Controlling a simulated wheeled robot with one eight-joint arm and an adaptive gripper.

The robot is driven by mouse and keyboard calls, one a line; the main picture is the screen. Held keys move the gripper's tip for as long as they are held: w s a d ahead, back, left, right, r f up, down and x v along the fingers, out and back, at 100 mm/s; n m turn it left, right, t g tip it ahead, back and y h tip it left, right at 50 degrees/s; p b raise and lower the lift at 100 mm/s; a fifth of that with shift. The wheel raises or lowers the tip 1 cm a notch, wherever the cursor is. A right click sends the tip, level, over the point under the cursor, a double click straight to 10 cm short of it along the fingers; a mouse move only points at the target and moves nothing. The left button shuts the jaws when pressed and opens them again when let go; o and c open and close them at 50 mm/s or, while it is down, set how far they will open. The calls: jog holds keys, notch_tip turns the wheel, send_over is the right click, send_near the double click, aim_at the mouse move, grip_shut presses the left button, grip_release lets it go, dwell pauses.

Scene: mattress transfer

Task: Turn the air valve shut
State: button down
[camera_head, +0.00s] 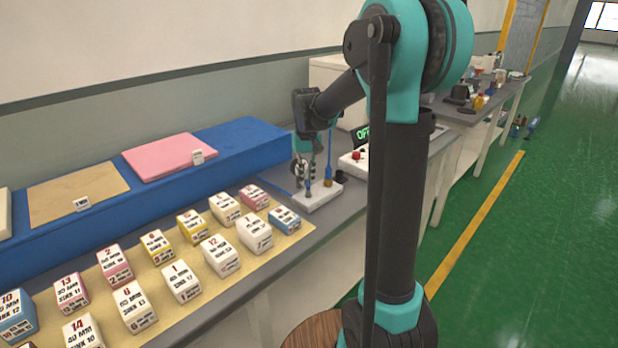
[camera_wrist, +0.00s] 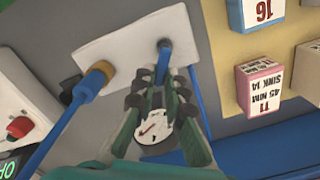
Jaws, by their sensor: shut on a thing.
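A white plate (camera_head: 318,193) with fittings lies on the bench, right of the blue bed; it also shows in the wrist view (camera_wrist: 123,38). My gripper (camera_head: 307,172) reaches down over its left part. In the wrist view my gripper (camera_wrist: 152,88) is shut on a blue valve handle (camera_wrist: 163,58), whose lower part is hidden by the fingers. A white-faced round gauge (camera_wrist: 155,128) shows between the fingers. A second blue bar (camera_wrist: 60,130) runs from a brass fitting (camera_wrist: 99,75) on the same plate; the brass fitting (camera_head: 328,182) also shows in the head view.
Several numbered blocks (camera_head: 254,231) stand on a tan mat nearby. A pink pad (camera_head: 165,157) and a tan pad (camera_head: 75,192) lie on the blue bed (camera_head: 232,142).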

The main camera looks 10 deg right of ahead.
aim_at(303, 193)
jog(key=n, duration=0.1)
jog(key=a+n, duration=0.1)
jog(key=n, duration=0.1)
jog(key=shift+s+n, duration=0.1)
jog(key=shift+n, duration=0.2)
jog(key=shift+s+a+n, duration=0.1)
jog(key=shift+a+n, duration=0.05)
jog(key=shift+n, duration=0.65)
jog(key=shift+s+a+n, duration=0.1)
jog(key=shift+n, duration=0.7)
jog(key=c, duration=1.6)
grip_release()
notch_tip(303, 193, up, 12)
